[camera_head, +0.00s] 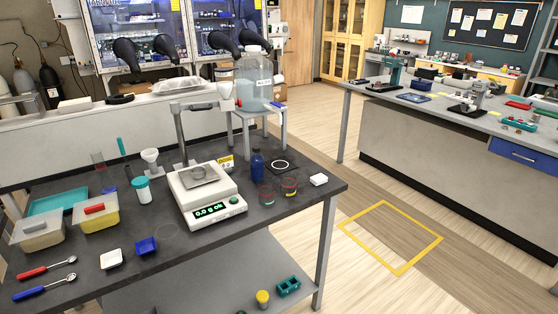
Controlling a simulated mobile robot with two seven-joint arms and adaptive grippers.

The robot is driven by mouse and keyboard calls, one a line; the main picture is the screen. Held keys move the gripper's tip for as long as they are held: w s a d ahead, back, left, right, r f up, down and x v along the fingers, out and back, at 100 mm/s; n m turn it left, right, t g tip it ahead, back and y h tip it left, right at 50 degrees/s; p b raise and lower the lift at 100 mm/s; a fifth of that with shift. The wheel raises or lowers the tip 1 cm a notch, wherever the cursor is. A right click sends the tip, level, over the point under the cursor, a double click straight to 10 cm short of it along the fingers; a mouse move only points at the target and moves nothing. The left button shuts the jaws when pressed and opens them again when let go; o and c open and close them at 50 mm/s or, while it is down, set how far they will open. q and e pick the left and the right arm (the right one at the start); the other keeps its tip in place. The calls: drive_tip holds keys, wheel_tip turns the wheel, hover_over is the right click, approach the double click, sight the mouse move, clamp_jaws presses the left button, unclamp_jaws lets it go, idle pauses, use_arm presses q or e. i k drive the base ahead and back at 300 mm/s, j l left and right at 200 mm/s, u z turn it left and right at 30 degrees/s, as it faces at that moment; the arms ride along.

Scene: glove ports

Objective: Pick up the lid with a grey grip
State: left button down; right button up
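Two tubs with yellowish contents stand at the left of the dark bench. The front-left tub (38,238) has a pale translucent lid whose grip (34,228) looks grey. The tub behind it to the right (97,222) has a similar lid with a red grip (94,208). Both lids appear to sit on their tubs. Neither of my grippers shows in this view.
A balance (207,194) stands mid-bench. Near the tubs are a teal tray (58,201), red-handled (45,268) and blue-handled (43,287) spoons, a white dish (111,259), a blue dish (146,246) and a white bottle (142,190).

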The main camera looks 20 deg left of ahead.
sight(34, 226)
drive_tip(key=u, duration=2.15)
drive_tip(key=j+z, duration=0.25)
drive_tip(key=i+j+z, duration=0.1)
drive_tip(key=j+z, duration=0.15)
drive_tip(key=j, duration=0.2)
